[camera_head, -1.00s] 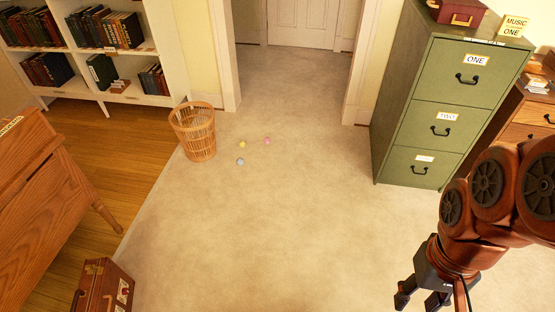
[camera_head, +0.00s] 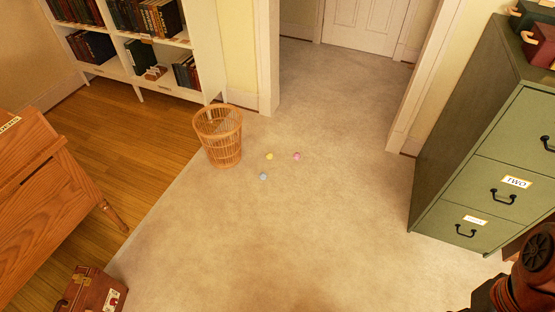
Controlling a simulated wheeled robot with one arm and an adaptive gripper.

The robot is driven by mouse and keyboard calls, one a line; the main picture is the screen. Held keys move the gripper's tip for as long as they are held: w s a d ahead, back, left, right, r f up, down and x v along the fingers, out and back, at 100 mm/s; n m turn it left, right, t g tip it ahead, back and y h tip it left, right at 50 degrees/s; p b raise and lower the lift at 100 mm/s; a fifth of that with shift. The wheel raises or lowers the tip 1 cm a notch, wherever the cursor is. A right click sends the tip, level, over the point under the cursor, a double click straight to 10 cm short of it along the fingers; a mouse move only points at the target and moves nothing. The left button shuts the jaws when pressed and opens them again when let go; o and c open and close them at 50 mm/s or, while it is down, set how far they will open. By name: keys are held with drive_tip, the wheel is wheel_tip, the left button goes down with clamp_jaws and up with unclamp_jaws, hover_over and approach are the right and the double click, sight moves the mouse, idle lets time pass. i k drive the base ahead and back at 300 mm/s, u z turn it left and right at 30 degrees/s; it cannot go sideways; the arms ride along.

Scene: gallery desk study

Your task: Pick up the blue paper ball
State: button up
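The blue paper ball (camera_head: 263,176) is a small pale blue ball on the beige carpet, in the upper middle of the head view. It lies in front of and to the right of the wicker basket, apart from it. Part of my arm shows at the lower right corner, with a dark piece of my gripper (camera_head: 488,296) at the bottom edge. The fingertips are cut off by the frame, so their opening is hidden. My gripper is far from the ball.
A yellow ball (camera_head: 269,156) and a pink ball (camera_head: 297,156) lie close by. The wicker basket (camera_head: 219,140) stands beside them. A green filing cabinet (camera_head: 480,170) is at right, a wooden desk (camera_head: 50,190) and brown case (camera_head: 92,290) at left. The carpet (camera_head: 290,235) between is clear.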

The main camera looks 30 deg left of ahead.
sight(262, 176)
drive_tip(key=u, duration=0.3)
drive_tip(key=i, duration=1.55)
drive_tip(key=u, duration=1.6)
drive_tip(key=i, duration=0.95)
drive_tip(key=u, duration=0.9)
